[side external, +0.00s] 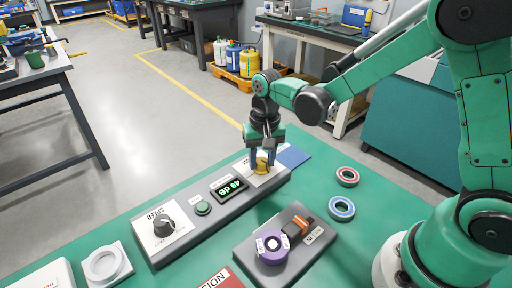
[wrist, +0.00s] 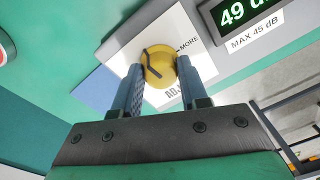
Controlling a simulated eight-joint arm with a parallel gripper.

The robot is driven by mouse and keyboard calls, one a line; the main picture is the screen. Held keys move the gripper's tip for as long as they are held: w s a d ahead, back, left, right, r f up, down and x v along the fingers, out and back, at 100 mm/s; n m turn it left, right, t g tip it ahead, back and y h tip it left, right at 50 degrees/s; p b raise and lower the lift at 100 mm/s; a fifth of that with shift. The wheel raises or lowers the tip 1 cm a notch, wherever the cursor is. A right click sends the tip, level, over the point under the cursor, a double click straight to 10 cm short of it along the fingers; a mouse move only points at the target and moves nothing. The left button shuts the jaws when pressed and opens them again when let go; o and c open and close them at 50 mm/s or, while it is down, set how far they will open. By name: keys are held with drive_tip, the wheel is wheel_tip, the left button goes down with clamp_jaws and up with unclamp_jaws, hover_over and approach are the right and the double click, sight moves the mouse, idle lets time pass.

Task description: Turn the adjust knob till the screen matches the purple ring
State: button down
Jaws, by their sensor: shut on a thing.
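The adjust knob (wrist: 160,66) is yellow with a dark pointer line and sits on a white plate marked "MORE" and partly hidden "AD". In the side view the yellow knob (side external: 262,164) is at the far end of the grey panel. My gripper (wrist: 156,76) is shut on the knob, one blue finger on each side. From the side, my gripper (side external: 262,154) points down over it. The screen (wrist: 241,15) reads 49 in green, with "MAX 45 dB" below. The purple ring (side external: 261,248) lies on a grey stand, with white labels too small to read.
The panel also has a green button (side external: 203,208) and a black SPEED knob (side external: 163,226). A red ring (side external: 347,177) and a blue ring (side external: 341,208) lie right on the green mat. A white ring part (side external: 103,263) is at left. An orange-and-black piece (side external: 298,227) sits beside the purple ring.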

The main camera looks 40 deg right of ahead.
sight(263, 160)
drive_tip(key=n, duration=0.7)
idle(0.6)
drive_tip(key=shift+c, duration=2.3)
unclamp_jaws()
drive_tip(key=shift+r, duration=0.1)
drive_tip(key=shift+d+r, duration=0.15)
drive_tip(key=shift+r, duration=2.55)
